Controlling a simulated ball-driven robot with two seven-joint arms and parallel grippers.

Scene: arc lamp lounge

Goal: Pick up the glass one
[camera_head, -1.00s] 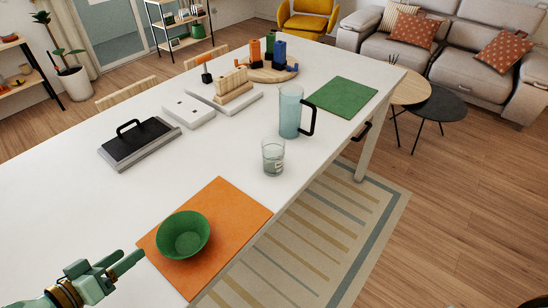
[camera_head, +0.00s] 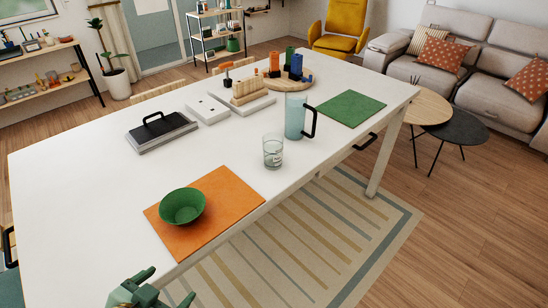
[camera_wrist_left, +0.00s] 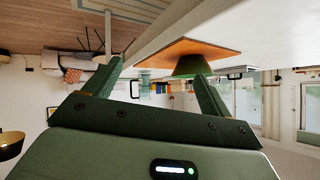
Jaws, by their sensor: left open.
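A clear glass tumbler (camera_head: 273,150) stands upright on the white table (camera_head: 80,200) near its right-hand edge. Just behind it stands a bluish see-through pitcher (camera_head: 295,118) with a black handle. My left gripper (camera_head: 166,287) is low in the head view, nearer than the orange mat (camera_head: 225,195) and well short of the tumbler. It is open, with nothing between its fingers. The left wrist view, upside down, shows both fingers (camera_wrist_left: 156,72) apart, with the green bowl (camera_wrist_left: 190,66) beyond them. My right gripper is not in view.
The green bowl (camera_head: 182,206) sits on the orange mat, left of and nearer than the tumbler. A green mat (camera_head: 350,107), a black-topped board with a handle (camera_head: 160,132) and a round wooden tray (camera_head: 262,84) lie farther back. The table's left part is bare.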

